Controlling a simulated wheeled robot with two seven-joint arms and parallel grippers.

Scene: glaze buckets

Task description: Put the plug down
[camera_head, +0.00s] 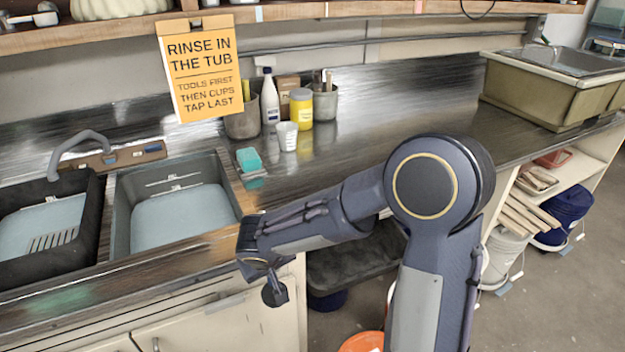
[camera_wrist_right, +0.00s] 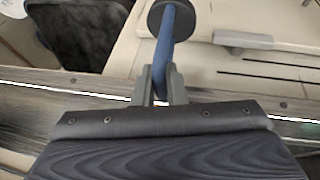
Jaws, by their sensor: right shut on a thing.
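The plug (camera_head: 274,293) is a dark round disc, and its blue stem shows in the right wrist view (camera_wrist_right: 167,50). My right gripper (camera_head: 262,264) is shut on the stem, with a finger on each side of it in the wrist view (camera_wrist_right: 158,84). The disc hangs below the gripper, in front of the pale cabinet and off the counter's front edge in the head view. It touches nothing else that I can see. My left gripper is in neither view.
Two tubs, a black one (camera_head: 98,222) and a grey one (camera_head: 122,206), hold bluish water at the left. A teal sponge (camera_head: 249,159), a white cup (camera_head: 287,136) and a yellow jar (camera_head: 301,108) stand behind.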

